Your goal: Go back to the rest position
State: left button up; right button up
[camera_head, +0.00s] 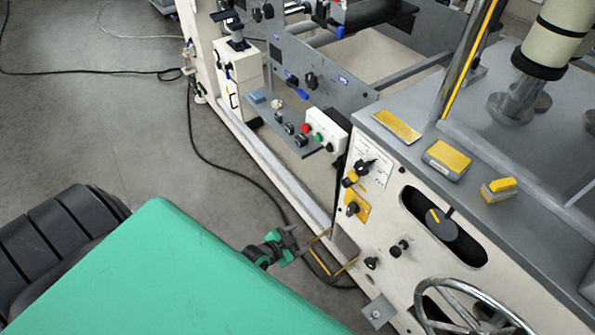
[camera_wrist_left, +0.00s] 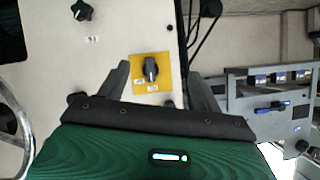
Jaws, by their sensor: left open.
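My left gripper (camera_head: 296,243) is in front of the cream machine panel in the head view, low and left of the panel's knobs. Its two fingers are apart in the left wrist view (camera_wrist_left: 160,80), with nothing held between them. A black knob on a yellow plate (camera_wrist_left: 150,69) shows beyond the gap between the fingers. The same knob (camera_head: 352,209) shows in the head view, up and right of the gripper and apart from it. My right gripper is in neither view.
A spoked handwheel (camera_head: 470,305) stands out at the lower right. A red and green button box (camera_head: 318,133) is above the gripper. Yellow-topped blocks (camera_head: 447,157) lie on the grey machine top. A black cable (camera_head: 215,165) crosses the open floor at left.

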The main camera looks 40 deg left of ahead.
pick_arm(q)
jog(key=s+f+n+g+y, duration=0.2)
jog(key=s+f+g, duration=0.3)
jog(key=s+f, duration=1.2)
jog(key=s+d+f+n+g, duration=0.1)
jog(key=s+f+g, duration=0.2)
jog(key=s, duration=0.8)
jog(key=s+d+f+g+y, duration=0.1)
jog(key=s+d+f+g, duration=0.1)
jog(key=s+f, duration=0.4)
jog(key=s+g, duration=0.1)
jog(key=s, duration=0.4)
jog(key=shift+s+n, duration=0.3)
jog(key=shift+n, duration=0.1)
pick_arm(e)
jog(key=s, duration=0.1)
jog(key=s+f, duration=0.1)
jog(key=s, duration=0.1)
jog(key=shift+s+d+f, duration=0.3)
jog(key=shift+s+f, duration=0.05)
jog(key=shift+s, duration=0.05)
pick_arm(q)
jog(key=shift+w+d, duration=0.1)
jog(key=shift+d, duration=0.05)
